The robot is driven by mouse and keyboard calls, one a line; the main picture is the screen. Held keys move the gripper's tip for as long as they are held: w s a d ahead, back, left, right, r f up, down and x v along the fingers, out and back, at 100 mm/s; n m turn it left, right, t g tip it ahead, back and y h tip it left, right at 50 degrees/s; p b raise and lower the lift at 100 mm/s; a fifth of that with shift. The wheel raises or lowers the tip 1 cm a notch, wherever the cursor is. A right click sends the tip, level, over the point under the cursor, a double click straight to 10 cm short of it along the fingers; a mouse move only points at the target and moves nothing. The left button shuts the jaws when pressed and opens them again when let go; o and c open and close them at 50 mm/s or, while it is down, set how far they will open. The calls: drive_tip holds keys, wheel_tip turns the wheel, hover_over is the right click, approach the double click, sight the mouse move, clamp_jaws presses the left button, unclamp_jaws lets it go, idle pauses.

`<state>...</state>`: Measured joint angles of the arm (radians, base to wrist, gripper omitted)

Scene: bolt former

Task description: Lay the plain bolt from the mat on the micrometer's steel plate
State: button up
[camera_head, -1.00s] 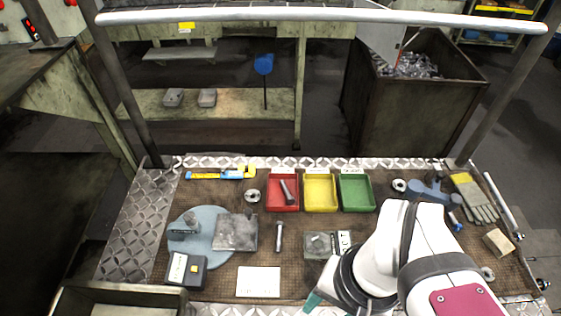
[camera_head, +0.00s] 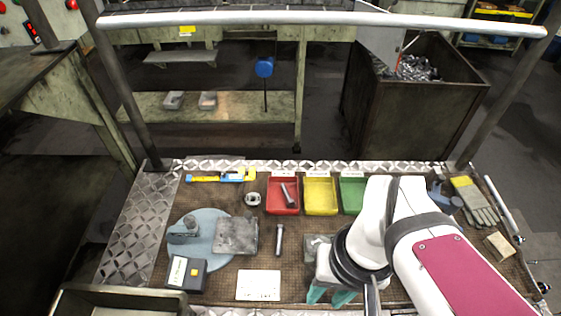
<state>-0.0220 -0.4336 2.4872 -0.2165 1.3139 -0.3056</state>
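The plain steel bolt (camera_head: 279,239) lies on the brown mat (camera_head: 215,287), head toward the front. To its left, a square grey steel plate (camera_head: 236,236) overlaps a round blue-grey base (camera_head: 182,222) with a small fixture on it; I take this to be the micrometer's plate. Nothing lies on the plate. My gripper (camera_head: 330,296) has teal fingertips. It is open, appears empty, and is to the right of and nearer than the bolt, apart from it.
Red (camera_head: 282,208), yellow (camera_head: 320,208) and green (camera_head: 352,194) trays stand behind; the red one holds another bolt. A grey block (camera_head: 315,243) is partly hidden by my arm. A black box (camera_head: 186,273) and white card (camera_head: 258,285) lie in front.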

drive_tip(key=w+a+f+n, duration=0.1)
drive_tip(key=w+f+n, duration=0.2)
drive_tip(key=w+n, duration=0.8)
drive_tip(key=n+h, duration=0.2)
drive_tip(key=n, duration=2.3)
hover_over(280, 233)
wheel_tip(280, 233, down, 13)
drive_tip(key=shift+r, duration=0.1)
drive_tip(key=shift+a+f, duration=0.1)
drive_tip(key=shift+f, duration=2.65)
clamp_jaws()
